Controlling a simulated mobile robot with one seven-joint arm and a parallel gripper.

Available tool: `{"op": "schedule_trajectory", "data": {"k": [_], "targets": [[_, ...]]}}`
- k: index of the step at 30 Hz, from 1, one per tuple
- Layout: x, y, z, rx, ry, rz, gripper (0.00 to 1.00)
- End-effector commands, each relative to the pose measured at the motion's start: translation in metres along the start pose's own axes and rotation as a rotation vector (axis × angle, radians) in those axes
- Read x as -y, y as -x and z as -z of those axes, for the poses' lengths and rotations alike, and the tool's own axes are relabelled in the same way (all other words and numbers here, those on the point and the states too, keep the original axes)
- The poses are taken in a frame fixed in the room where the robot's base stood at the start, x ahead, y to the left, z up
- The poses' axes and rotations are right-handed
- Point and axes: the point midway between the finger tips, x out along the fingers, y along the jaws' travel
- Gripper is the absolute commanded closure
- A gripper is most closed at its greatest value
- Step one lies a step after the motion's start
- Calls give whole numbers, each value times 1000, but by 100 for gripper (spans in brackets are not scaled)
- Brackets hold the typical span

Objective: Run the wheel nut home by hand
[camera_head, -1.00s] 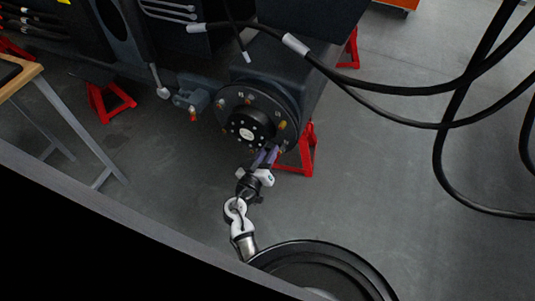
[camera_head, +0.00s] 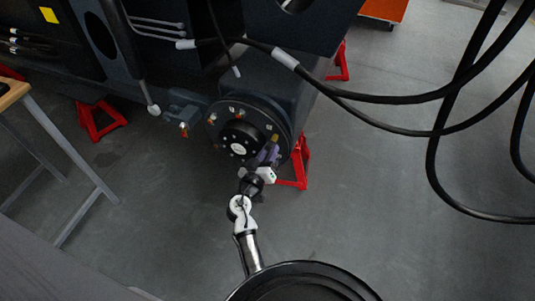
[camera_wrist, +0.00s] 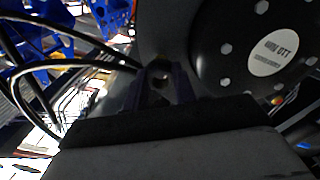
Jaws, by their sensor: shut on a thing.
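The black wheel hub (camera_head: 221,124) stands on the axle end, with brass-coloured studs around its rim and a pale label at its centre. My gripper (camera_head: 270,149) is at the hub's lower right side, its purple fingers close to a yellowish stud (camera_head: 274,138). In the wrist view my gripper (camera_wrist: 163,78) is shut on a small dark ring-like piece, seemingly the wheel nut (camera_wrist: 160,75). The hub (camera_wrist: 214,50) fills the upper right there. I cannot tell whether the nut is on the stud's thread.
Red axle stands (camera_head: 299,165) support the chassis. Black hoses (camera_head: 405,98) loop across the right. A workbench (camera_head: 14,91) stands at the left. Grey floor (camera_head: 365,235) is clear at lower right.

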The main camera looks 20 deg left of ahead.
Motion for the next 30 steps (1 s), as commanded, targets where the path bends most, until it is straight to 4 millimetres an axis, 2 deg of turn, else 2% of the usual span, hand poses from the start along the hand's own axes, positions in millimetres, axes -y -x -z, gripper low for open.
{"op": "schedule_trajectory", "data": {"k": [11, 30], "targets": [[0, -1, 0, 0, 0, -1, 97], [0, -16, 0, -1, 0, -1, 97]]}}
